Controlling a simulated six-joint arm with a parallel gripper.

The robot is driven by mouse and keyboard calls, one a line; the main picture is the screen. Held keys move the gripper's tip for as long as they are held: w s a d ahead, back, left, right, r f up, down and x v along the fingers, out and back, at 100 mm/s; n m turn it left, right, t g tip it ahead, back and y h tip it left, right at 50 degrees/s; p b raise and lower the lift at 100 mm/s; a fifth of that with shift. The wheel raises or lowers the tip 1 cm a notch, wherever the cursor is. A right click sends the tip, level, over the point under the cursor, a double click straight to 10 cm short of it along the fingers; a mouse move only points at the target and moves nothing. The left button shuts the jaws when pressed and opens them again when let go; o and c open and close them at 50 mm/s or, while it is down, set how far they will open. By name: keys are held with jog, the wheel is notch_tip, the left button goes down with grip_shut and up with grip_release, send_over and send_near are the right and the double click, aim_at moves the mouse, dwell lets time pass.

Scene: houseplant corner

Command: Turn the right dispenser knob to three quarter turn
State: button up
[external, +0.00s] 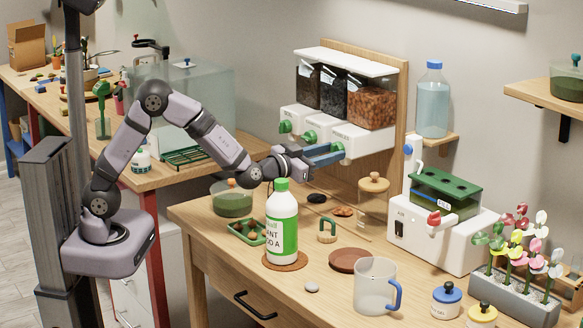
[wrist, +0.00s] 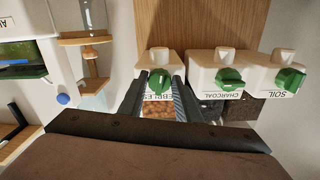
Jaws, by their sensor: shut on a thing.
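The three-part dispenser (external: 346,142) hangs on a wooden back panel, with a green knob on each white outlet. The right dispenser knob (wrist: 159,82), on the pebbles outlet, is between my fingertips in the wrist view, which shows the labels upside down. My gripper (external: 338,152) reaches the right outlet; it also shows in the wrist view (wrist: 162,86), its two fingers shut on the knob from either side. In the external view the fingers mostly hide this knob. Its exact turn angle is hard to read. The charcoal knob (wrist: 230,79) and soil knob (wrist: 290,80) stand clear of my fingers.
Below my wrist stands a white and green bottle (external: 282,225) on a round coaster. A lidded wooden-topped jar (external: 373,200), a clear mug (external: 377,287) and a white machine (external: 440,235) stand to the right. A water bottle (external: 432,105) sits on a small shelf beside the dispenser.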

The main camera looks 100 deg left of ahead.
jog(key=m+p, duration=0.2)
jog(key=m, duration=0.2)
jog(key=shift+s+r+m+p, duration=0.1)
jog(key=shift+m+p, duration=0.2)
jog(key=shift+m, duration=0.1)
jog(key=shift+a+m+p, duration=0.15)
jog(key=shift+m+p, duration=2.8)
jog(key=shift+m, duration=2.45)
jog(key=o, duration=1)
jog(key=shift+r, duration=0.1)
